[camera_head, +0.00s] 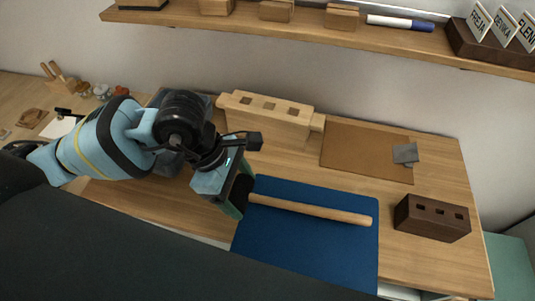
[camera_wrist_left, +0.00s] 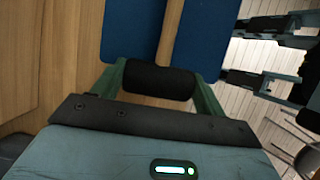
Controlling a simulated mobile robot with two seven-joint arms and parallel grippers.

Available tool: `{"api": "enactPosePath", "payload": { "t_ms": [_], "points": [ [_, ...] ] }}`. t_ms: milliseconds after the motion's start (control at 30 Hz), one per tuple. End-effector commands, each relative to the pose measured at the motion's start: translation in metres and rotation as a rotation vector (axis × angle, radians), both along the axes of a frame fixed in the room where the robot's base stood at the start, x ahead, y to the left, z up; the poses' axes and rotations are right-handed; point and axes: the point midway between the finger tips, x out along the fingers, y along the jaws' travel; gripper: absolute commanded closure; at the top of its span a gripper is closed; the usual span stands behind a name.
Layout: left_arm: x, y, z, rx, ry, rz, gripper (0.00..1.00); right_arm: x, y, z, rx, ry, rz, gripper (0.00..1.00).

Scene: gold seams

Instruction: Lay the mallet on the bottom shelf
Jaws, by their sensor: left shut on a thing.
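The mallet has a pale wooden handle (camera_head: 315,210) and a black cylindrical head (camera_wrist_left: 160,82). My left gripper (camera_head: 243,196) is shut on the head, with one finger at each end of it in the left wrist view. The handle points right over the blue mat (camera_head: 350,262) in the head view, nearly level. I cannot tell whether it touches the mat or hangs just above it. The head is mostly hidden by the gripper in the head view. No bottom shelf can be made out.
A wooden block with square holes (camera_head: 265,118) stands behind the mat. A brown board (camera_head: 350,150) with a grey piece (camera_head: 405,154) lies beside it. A dark holed block (camera_head: 432,218) stands at right. A wall shelf (camera_head: 300,36) with small items runs above the bench.

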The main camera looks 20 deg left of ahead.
Motion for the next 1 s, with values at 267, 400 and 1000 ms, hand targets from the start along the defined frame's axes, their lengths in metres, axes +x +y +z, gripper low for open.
{"api": "enactPosePath", "payload": {
  "t_ms": [267, 400, 1000],
  "points": [
    [0.058, 0.010, -0.003, -0.001, -0.004, 0.004, 0.57, -0.004, -0.001, 0.002, -0.003, 0.006, 0.003, 0.67],
    [0.084, 0.015, -0.006, -0.002, -0.002, 0.003, 0.57, -0.003, -0.002, 0.004, -0.005, 0.002, 0.006, 0.67],
    [0.131, 0.024, -0.011, -0.001, -0.002, 0.000, 0.57, 0.005, -0.003, 0.008, -0.007, -0.016, 0.007, 0.67]
  ]
}}
